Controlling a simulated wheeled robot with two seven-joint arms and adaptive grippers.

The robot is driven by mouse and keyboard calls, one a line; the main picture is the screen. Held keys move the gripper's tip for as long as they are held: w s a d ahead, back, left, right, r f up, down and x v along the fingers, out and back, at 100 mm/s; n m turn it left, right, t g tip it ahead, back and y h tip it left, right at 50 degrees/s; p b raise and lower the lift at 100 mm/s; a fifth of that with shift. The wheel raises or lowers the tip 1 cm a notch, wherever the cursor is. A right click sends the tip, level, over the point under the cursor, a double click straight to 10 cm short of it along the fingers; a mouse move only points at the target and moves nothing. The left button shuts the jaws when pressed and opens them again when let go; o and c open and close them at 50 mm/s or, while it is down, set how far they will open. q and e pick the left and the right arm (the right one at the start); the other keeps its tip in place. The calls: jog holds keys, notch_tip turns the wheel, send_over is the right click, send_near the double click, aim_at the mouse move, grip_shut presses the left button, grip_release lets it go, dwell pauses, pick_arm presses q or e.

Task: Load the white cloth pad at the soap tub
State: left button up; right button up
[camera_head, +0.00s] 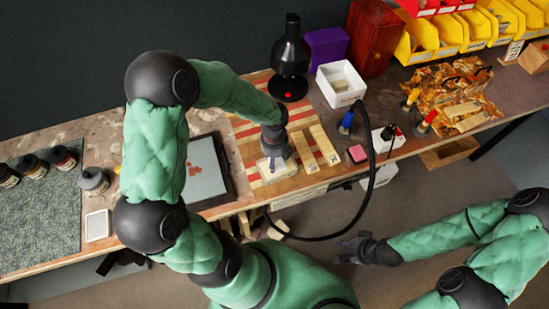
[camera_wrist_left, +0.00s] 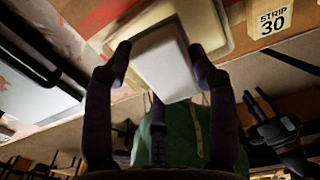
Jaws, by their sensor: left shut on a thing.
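The white cloth pad (camera_wrist_left: 163,62) is a pale block between the two fingers of my left gripper (camera_wrist_left: 160,62). In the head view, the left gripper (camera_head: 274,162) points down over the cream soap tub (camera_head: 286,172) on the striped board. The tub (camera_wrist_left: 118,32) shows behind the pad in the left wrist view. I cannot tell whether the pad touches the soap. My right gripper (camera_head: 352,250) hangs empty in front of the bench, with its fingers apart.
Two labelled wooden strips (camera_head: 325,146) lie just right of the tub. A pink block (camera_head: 357,153), a white box (camera_head: 340,83) and a black cable (camera_head: 371,178) are further right. A grey tablet-like panel (camera_head: 205,168) lies left. Dark jars (camera_head: 62,158) stand far left.

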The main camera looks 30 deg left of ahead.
pick_arm(q)
jog(key=shift+r+p, duration=2)
jog(key=shift+r, duration=0.25)
jog(key=shift+f, duration=0.1)
jog(key=shift+w, duration=0.1)
jog(key=n, duration=0.2)
jog(key=w+d+n, duration=0.1)
jog(key=n, duration=0.3)
jog(key=shift+w+d+r, duration=0.2)
jog(key=shift+w, duration=0.15)
jog(key=n, duration=0.3)
jog(key=shift+w+d+r, duration=0.1)
jog(key=shift+w+d, duration=0.25)
jog(key=shift+w, duration=0.05)
jog(key=w+d+r+n, duration=0.1)
jog(key=w+d+n, duration=0.3)
jog(key=n, duration=1.3)
jog(key=shift+d+b, duration=0.4)
jog(key=shift+b, duration=0.05)
